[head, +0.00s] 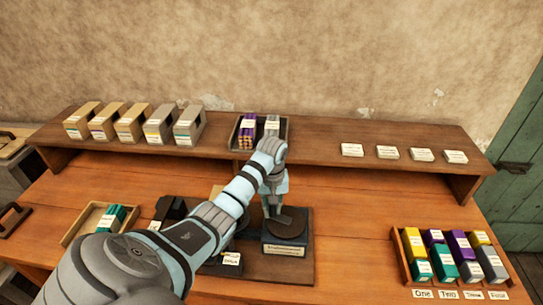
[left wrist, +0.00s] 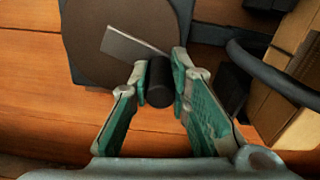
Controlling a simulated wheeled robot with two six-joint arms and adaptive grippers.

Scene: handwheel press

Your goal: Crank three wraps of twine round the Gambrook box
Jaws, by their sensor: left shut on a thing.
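My left gripper (head: 272,208) reaches down over the winding stand at the front middle of the bench. In the left wrist view its green-lined fingers (left wrist: 160,78) are shut on a dark crank knob (left wrist: 159,88). A grey crank arm (left wrist: 132,46) runs from the knob across a round dark disc (left wrist: 95,30); the disc also shows in the head view (head: 294,222). The disc sits on a dark base with a pale label (head: 284,250). My arm hides part of the stand. I cannot tell which box is the Gambrook box, and no twine wrap is distinct. My right gripper is not in view.
A raised shelf (head: 330,130) holds several tan and grey boxes (head: 130,124), a dark tray (head: 235,138) of purple and grey packs, and white cards (head: 388,152). A wooden tray (head: 84,222) holds green packs. A sorted rack (head: 398,250) with coloured packs stands front right.

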